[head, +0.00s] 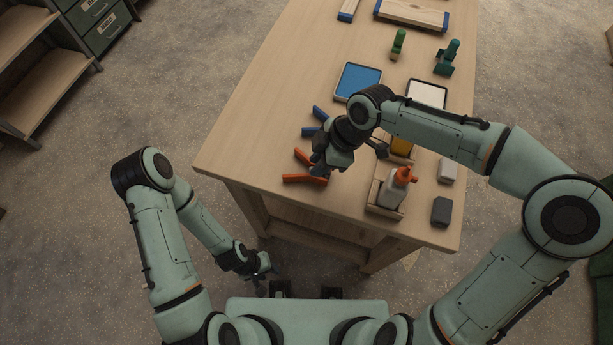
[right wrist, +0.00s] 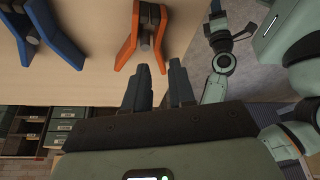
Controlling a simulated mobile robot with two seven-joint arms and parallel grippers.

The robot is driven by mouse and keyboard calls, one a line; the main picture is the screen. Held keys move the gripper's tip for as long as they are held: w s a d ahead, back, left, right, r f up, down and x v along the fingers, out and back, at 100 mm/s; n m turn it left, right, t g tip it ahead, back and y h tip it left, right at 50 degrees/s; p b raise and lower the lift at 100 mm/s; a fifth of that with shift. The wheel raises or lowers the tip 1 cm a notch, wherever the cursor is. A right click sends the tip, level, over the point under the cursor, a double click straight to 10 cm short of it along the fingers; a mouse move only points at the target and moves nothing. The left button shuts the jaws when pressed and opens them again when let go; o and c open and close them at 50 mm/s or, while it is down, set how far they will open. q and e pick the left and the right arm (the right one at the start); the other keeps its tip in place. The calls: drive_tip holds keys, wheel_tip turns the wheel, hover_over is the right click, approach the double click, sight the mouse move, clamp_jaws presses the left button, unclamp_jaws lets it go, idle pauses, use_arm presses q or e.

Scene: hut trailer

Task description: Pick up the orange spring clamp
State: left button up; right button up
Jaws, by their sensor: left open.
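The orange spring clamp (head: 302,178) lies on the wooden table near its front edge, its handles spread toward the left. My right gripper (head: 321,170) is over the clamp's right end and hides part of it in the head view. In the right wrist view the orange clamp (right wrist: 140,38) lies just beyond the tips of my right gripper (right wrist: 159,66). Those fingers are apart with nothing seen between them. My left gripper (head: 266,273) is open and empty, low in front of the table, away from the clamp.
A blue spring clamp (head: 315,131) lies just behind the orange one; it also shows in the right wrist view (right wrist: 62,42). A wooden caddy (head: 377,205) with an orange-topped bottle (head: 395,187) stands to the right. A blue tray (head: 358,82) lies farther back. The table's left side is bare.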

sight(307, 174)
drive_tip(key=shift+x, duration=3.1)
drive_tip(key=shift+w, duration=0.2)
clamp_jaws()
